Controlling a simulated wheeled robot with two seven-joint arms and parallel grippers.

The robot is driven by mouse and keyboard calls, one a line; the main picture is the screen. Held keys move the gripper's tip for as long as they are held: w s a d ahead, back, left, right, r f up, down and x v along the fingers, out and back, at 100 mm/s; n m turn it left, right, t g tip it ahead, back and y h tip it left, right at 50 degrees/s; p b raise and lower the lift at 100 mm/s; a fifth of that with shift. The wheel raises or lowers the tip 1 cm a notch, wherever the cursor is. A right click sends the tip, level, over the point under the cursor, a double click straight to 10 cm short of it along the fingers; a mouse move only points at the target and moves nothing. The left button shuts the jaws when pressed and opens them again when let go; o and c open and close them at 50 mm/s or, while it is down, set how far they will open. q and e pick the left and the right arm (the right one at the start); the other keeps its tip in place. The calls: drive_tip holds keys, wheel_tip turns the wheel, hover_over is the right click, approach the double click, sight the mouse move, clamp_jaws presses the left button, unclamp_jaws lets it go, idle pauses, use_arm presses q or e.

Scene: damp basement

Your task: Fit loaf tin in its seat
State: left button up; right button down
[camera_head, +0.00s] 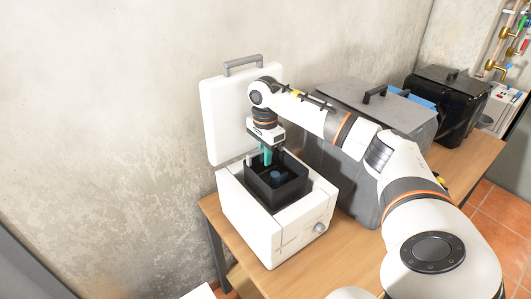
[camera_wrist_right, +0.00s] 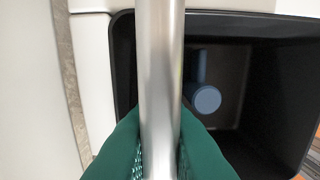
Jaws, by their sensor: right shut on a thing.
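The loaf tin (camera_head: 285,192) is a black, open-topped box at the opening of a white bread machine (camera_head: 252,222), with its rim above the machine's top. Its inside also shows in the right wrist view (camera_wrist_right: 255,120), with a blue-grey round piece (camera_wrist_right: 206,99) at the bottom. My right gripper (camera_head: 267,156) reaches down at the tin's back left side. In the right wrist view its green fingers (camera_wrist_right: 160,155) are shut on a silver bar, which looks like the tin's handle. The tin's underside and the seat are hidden. My left gripper is not in view.
The machine's white lid (camera_head: 225,120) stands open behind, near the wall. A large grey lidded box (camera_head: 335,165) stands close on the right, under my right arm. A black lidded box (camera_head: 447,100) is farther right. The wooden table (camera_head: 462,160) is bare at its right part.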

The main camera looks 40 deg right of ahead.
sight(266, 178)
drive_tip(key=shift+f+b, duration=2.75)
drive_tip(key=shift+f, duration=1.75)
drive_tip(key=shift+f, duration=0.25)
drive_tip(key=c, duration=1.4)
unclamp_jaws()
drive_tip(key=shift+o, duration=0.2)
wheel_tip(266, 178, up, 12)
drive_tip(key=shift+r+b, duration=0.1)
drive_tip(key=shift+b, duration=0.2)
